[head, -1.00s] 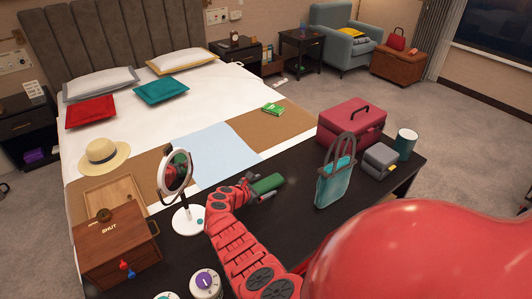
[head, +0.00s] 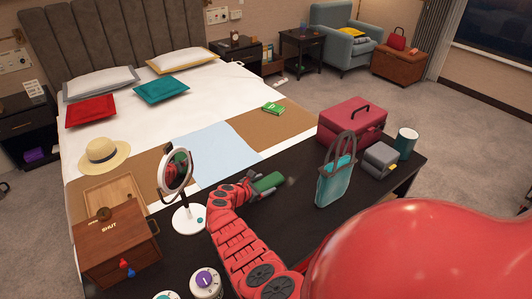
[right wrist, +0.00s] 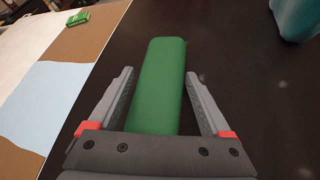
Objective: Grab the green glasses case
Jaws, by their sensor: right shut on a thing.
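The green glasses case (head: 268,181) is a long, rounded green block above the dark tabletop, just right of the round mirror in the head view. It also shows in the right wrist view (right wrist: 159,85), lengthwise between the fingers and reaching past their tips. My right gripper (head: 272,186) is shut on the case, with one finger along each side. The case's near end is hidden by the gripper body in the wrist view. I cannot tell whether the case touches the table. My left gripper is not in view.
A round mirror (head: 188,217) stands close left of my right arm. A wooden box (head: 115,250) is farther left. A teal handbag (head: 334,187), a red case (head: 352,122), a grey box (head: 381,158) and a cup (head: 406,143) stand to the right. The bed lies beyond.

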